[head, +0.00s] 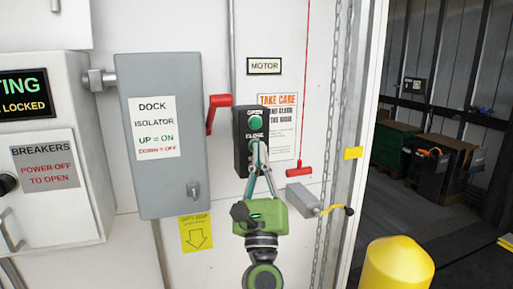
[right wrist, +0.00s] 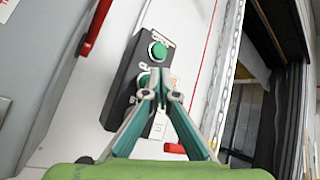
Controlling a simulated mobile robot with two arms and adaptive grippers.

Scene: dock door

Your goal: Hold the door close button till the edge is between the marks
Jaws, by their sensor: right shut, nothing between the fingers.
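The black button box (head: 242,152) hangs on the white wall, with a green button (head: 257,123) under the word OPEN. The word CLOSE shows below it, and the button there is mostly hidden behind my fingertips. My right gripper (head: 258,148) is shut and empty, its tips at the close button; I cannot tell whether it is pressed in. In the right wrist view the shut tips (right wrist: 160,76) lie over the lower part of the box (right wrist: 122,85), below the green button (right wrist: 158,51). A yellow mark (head: 353,153) is on the door frame. The door edge is not seen. My left gripper is not in view.
A grey dock isolator box (head: 165,185) with a red lever (head: 211,112) stands left of the buttons. To the right are a red pull handle (head: 300,170), a chain (head: 332,120), a grey switch with a yellow arm (head: 303,199) and a yellow bollard (head: 398,265). The doorway is open.

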